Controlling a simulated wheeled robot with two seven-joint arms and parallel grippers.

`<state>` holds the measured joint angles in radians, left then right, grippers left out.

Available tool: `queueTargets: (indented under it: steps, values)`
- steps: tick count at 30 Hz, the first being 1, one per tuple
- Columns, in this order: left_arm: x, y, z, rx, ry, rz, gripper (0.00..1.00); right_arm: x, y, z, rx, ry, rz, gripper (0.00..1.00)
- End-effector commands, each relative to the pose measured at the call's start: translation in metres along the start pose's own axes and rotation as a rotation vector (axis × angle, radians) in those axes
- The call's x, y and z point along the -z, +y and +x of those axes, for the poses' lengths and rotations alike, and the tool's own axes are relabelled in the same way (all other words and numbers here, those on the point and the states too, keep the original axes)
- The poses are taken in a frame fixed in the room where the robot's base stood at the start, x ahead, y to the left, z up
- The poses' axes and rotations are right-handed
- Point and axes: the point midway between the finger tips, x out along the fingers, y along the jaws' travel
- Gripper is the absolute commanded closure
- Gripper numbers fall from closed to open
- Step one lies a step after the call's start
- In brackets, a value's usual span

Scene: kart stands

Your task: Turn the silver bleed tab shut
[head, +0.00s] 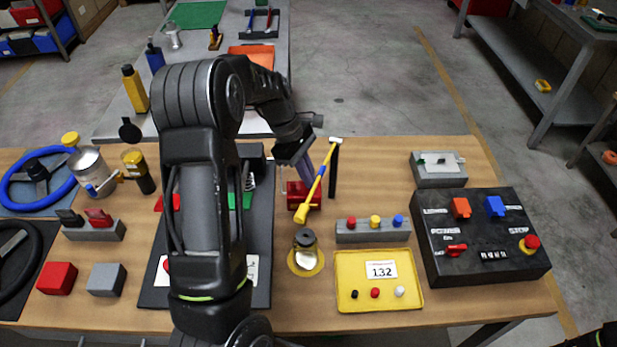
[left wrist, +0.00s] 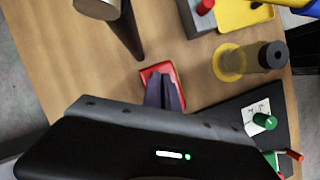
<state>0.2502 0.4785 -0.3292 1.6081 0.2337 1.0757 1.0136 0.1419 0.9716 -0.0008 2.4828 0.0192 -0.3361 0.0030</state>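A small red block (head: 296,189) stands near the middle of the bench in the head view. A thin pale bit shows at its left side, but I cannot tell if that is the silver bleed tab. My left gripper (head: 315,184) reaches down at the block, partly behind a yellow-handled hammer. In the left wrist view the two dark fingers (left wrist: 164,82) lie close together over the red block (left wrist: 158,70). They look shut. I cannot see anything between them, and the tips hide part of the block.
The hammer (head: 318,185) leans on a black post (head: 334,170) right beside my gripper. A grey three-button bar (head: 372,236), a yellow tray (head: 350,300) and a black control panel (head: 480,265) stand to the right. A glass jar (head: 305,258) stands in front.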

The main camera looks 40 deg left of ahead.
Motion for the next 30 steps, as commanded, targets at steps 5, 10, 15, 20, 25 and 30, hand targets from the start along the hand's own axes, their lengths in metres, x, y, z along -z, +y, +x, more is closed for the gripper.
queueTargets:
  steps: [5,10,15,20,25,30]
  values:
    - [0.0006,0.0029,0.0003,0.063,0.002,0.156,1.00,-0.0001,0.0002,0.0015,0.001,0.000,0.000,0.64]
    - [0.0003,0.0045,0.0006,0.125,0.002,0.305,1.00,0.0000,0.0004,0.0023,0.001,0.001,0.000,0.64]
    - [-0.0008,0.0061,0.0010,0.185,0.002,0.450,1.00,0.0000,0.0005,0.0030,0.001,0.001,-0.001,0.64]
    - [-0.0015,0.0071,0.0010,0.234,0.002,0.566,1.00,0.0000,0.0006,0.0035,0.001,0.001,-0.001,0.64]
    - [-0.0024,0.0079,0.0008,0.270,0.002,0.655,1.00,0.0001,0.0007,0.0039,0.001,0.001,-0.001,0.64]
    - [-0.0027,0.0082,0.0013,0.290,0.002,0.705,1.00,0.0001,0.0008,0.0041,0.002,0.001,-0.001,0.64]
